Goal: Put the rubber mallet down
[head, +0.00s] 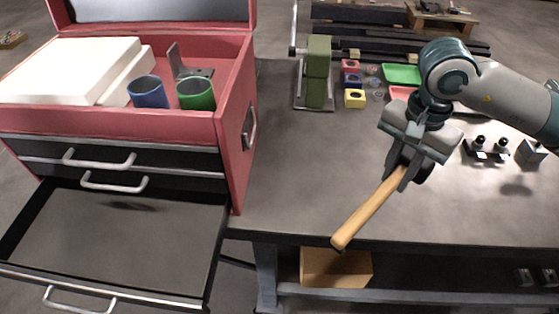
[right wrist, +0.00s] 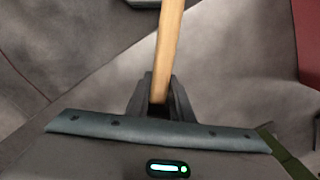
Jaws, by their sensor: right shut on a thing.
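The rubber mallet (head: 368,210) has a light wooden handle, with a dark head partly hidden behind the gripper. My right gripper (head: 403,174) is shut on the handle close to the head. The mallet appears held above the grey workbench (head: 300,190), its handle slanting down-left so its end shows over the bench's front edge. In the right wrist view, the handle (right wrist: 168,45) runs up from between the fingers (right wrist: 157,100); the head is not seen there. My left gripper is not in view.
A red tool chest (head: 240,120) stands at left, its lower drawer (head: 110,235) open and empty. Blue and green cups (head: 197,94) sit in its top. A green press (head: 317,75), small coloured blocks (head: 355,98) and trays (head: 401,74) stand at the back. The bench's front middle is clear.

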